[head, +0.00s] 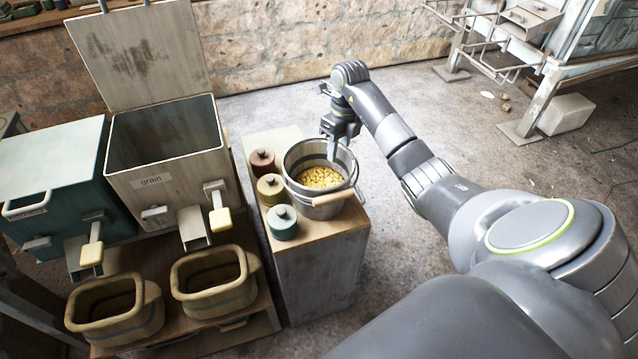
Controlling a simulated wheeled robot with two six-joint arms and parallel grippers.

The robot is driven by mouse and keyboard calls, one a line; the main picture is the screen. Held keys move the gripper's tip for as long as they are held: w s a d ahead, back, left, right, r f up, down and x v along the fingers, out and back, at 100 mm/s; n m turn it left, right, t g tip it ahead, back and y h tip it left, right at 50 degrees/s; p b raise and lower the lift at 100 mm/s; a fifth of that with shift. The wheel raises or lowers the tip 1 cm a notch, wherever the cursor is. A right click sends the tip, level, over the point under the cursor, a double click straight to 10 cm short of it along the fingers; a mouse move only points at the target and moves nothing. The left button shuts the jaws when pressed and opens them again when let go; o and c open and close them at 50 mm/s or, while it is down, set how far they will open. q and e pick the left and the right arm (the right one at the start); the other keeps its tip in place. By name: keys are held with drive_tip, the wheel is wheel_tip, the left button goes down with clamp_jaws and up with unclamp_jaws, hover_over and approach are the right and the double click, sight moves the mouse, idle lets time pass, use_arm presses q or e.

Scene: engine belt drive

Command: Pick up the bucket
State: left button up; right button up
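A grey metal bucket (307,203) holds yellow grain-like pieces (320,178) and stands upright on a small wooden cabinet (315,262). Its wire handle hangs down on the near side, with a pale wooden grip (333,197). My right gripper (333,152) points down at the bucket's far right rim, with a finger overlapping the opening. I cannot tell whether it touches the rim or how far apart the fingers are. My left gripper is not in view.
Red, yellow and teal lidded canisters (270,188) stand left of the bucket on the same cabinet. An open bin labelled grain (165,170) and a teal bin (52,180) are further left. Two tan tubs (214,282) sit below them. Floor right of the cabinet is clear.

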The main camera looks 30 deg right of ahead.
sight(337, 163)
wheel_tip(337, 163, down, 4)
drive_tip(key=shift+a+r, duration=0.1)
drive_tip(key=shift+r, duration=0.15)
clamp_jaws()
drive_tip(key=shift+r, duration=0.15)
idle(1.2)
